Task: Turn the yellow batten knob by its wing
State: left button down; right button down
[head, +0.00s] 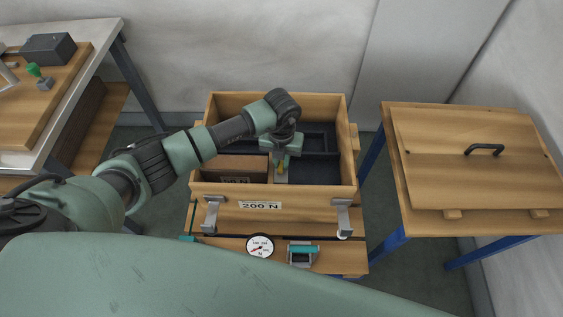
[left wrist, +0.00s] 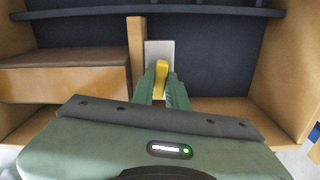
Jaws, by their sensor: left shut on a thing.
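The yellow batten knob (left wrist: 161,76) sits on a light grey plate (left wrist: 160,51) inside the open wooden box, in front of a short wooden post. In the head view only a little of the yellow knob (head: 281,168) shows below my gripper. My left gripper (left wrist: 164,88) reaches down into the box, its green fingers on either side of the knob's wing and shut on it. In the head view the left gripper (head: 283,160) partly hides the knob and plate. My right gripper is not in view.
The wooden box (head: 222,104) has a dark lining, a brown block (head: 228,166) at its left and two front latches. A gauge (head: 260,246) and a teal-handled device (head: 303,254) lie in front. A lid with a handle (head: 484,149) lies on the right table.

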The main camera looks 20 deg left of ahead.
pick_arm(q)
jog(key=m+b, duration=0.1)
jog(key=m, duration=0.2)
jog(key=shift+f, duration=0.1)
jog(key=shift+m, duration=0.6)
jog(key=m+b, duration=0.2)
jog(key=shift+m, duration=0.4)
jog(key=shift+m+b, duration=0.7)
jog(key=shift+m, duration=0.9)
